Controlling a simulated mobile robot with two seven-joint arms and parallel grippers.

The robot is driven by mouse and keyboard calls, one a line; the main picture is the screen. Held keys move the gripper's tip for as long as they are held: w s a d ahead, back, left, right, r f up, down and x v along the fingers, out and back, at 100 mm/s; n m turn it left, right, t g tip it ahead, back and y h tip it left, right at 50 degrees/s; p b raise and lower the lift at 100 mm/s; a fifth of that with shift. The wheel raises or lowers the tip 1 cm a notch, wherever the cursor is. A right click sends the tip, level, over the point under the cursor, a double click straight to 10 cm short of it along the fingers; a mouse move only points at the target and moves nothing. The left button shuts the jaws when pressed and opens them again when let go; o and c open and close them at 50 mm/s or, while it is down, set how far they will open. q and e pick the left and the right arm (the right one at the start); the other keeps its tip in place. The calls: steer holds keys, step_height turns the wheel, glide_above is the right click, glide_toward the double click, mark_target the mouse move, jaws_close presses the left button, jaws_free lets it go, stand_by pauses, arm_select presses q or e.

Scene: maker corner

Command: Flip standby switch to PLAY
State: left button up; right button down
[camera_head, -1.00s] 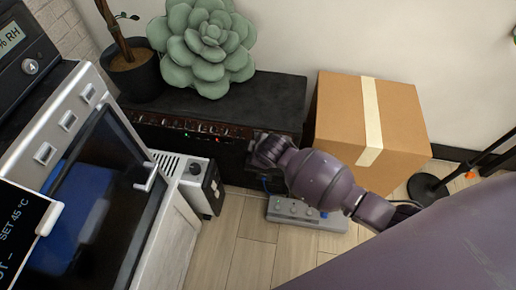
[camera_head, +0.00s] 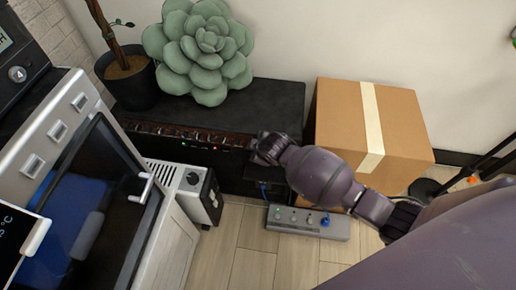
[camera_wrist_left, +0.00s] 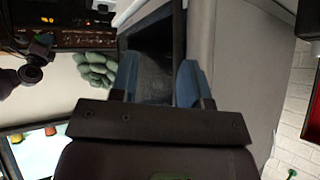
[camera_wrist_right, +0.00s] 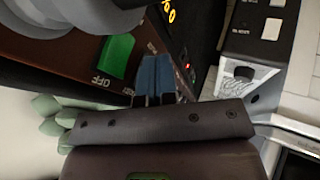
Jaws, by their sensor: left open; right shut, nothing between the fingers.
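A black amplifier (camera_head: 265,100) stands against the wall, its brown control panel (camera_head: 165,133) carrying knobs and small lit lamps. My right gripper (camera_head: 262,150) is at the right end of this panel and hides that part in the head view. In the right wrist view its blue fingers (camera_wrist_right: 154,65) are shut and empty, close beside a green rocker switch (camera_wrist_right: 115,56) marked OFF. Whether they touch the panel is unclear. I cannot make out a PLAY label or identify the standby switch. My left gripper (camera_wrist_left: 157,75) is open and empty, seen only in the left wrist view.
A cardboard box (camera_head: 340,120) stands right of the amplifier, and a grey pedal unit (camera_head: 307,224) lies on the floor in front. A glass-fronted machine (camera_head: 90,200) and small white unit (camera_head: 188,185) stand left.

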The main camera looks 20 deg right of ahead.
arm_select(q)
steer(key=shift+w+r+t+p, duration=0.15)
steer(key=shift+w+r+p, duration=0.2)
steer(key=shift+r, duration=0.25)
steer(key=shift+w+r+t+p, duration=0.2)
steer(key=shift+r+p, duration=0.1)
steer(key=shift+r, duration=0.25)
arm_select(e)
steer(key=shift+r, duration=0.85)
arm_select(q)
steer(key=shift+s+f, duration=0.1)
steer(key=shift+f, duration=0.15)
